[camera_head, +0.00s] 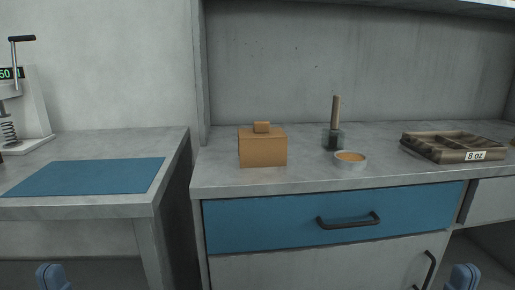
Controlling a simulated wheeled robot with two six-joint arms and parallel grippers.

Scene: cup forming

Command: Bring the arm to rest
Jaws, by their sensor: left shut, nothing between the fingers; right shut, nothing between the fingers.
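My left gripper (52,276) shows only as a blue-grey tip at the bottom left edge of the head view. It is shut and empty, in front of and below the left table. My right gripper (463,277) shows as a similar tip at the bottom right, in front of the cabinet. It is shut and empty. Both are apart from everything on the worktops. The rest of both arms is out of view.
A blue mat (85,177) lies on the left table beside a lever press (32,110). On the cabinet worktop stand an orange-brown box (263,150), a dark pot with a wooden handle (334,139), a small bowl (350,164) and a divided tray labelled 8 oz (432,151). Drawer handles stick out.

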